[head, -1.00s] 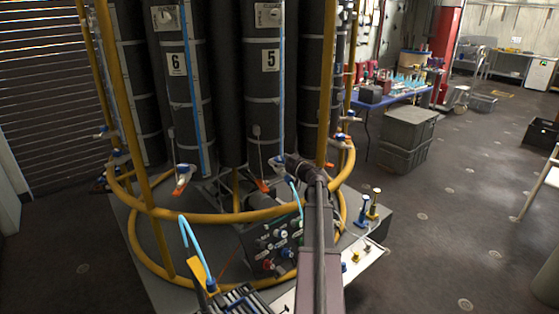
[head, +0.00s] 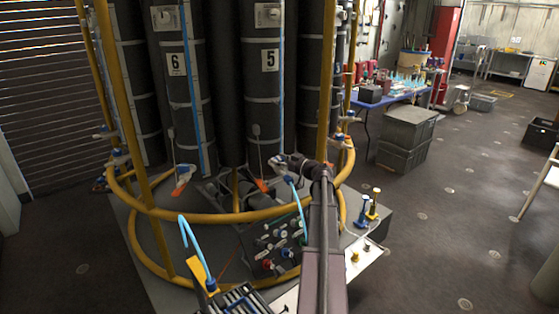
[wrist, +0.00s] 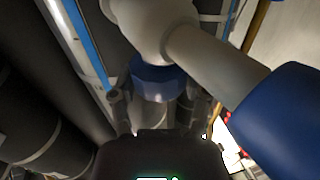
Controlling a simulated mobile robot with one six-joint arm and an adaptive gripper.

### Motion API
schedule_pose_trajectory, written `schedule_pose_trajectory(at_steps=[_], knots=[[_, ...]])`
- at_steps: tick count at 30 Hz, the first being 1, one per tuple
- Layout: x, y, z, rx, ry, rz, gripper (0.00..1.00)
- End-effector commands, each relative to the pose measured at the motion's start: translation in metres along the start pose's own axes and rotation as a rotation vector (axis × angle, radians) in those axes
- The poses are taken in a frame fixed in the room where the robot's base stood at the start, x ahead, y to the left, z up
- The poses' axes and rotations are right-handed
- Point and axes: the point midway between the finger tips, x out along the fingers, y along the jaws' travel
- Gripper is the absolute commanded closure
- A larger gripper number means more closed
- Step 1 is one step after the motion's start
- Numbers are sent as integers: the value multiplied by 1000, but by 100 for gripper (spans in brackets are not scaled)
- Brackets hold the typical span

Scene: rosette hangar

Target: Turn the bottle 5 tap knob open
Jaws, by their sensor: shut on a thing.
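Bottle 5 (head: 262,110) is a tall dark cylinder with a "5" label, standing inside the yellow frame. Its white tap with blue parts (head: 277,161) is low at its right side, in front of my gripper (head: 292,165). In the wrist view the white tap body (wrist: 155,22) fills the top, with a blue knob (wrist: 158,82) below it. My gripper (wrist: 157,104) has one finger on each side of this knob and is shut on it. A larger blue cap (wrist: 282,120) ends the white pipe at the right. The knob's lower side is hidden.
Yellow rings and posts (head: 150,214) surround the bottles, with my arm reaching across them. Bottle 6 (head: 182,105) and its tap (head: 184,172) stand to the left. A valve panel (head: 275,240) and light blue hose (head: 299,210) are close below my arm.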

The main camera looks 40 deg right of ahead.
Motion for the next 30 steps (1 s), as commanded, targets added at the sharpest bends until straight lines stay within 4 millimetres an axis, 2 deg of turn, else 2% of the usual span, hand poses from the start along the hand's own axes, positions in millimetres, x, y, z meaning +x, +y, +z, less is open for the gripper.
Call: schedule_pose_trajectory(at_steps=[6, 7, 10, 24, 30], knots=[[1, 1, -1, 2, 3, 2, 87], [1, 1, -1, 2, 3, 2, 33], [1, 1, -1, 2, 3, 2, 4], [0, 0, 0, 1, 1, 2, 4], [-10, 0, 0, 1, 1, 4, 4]])
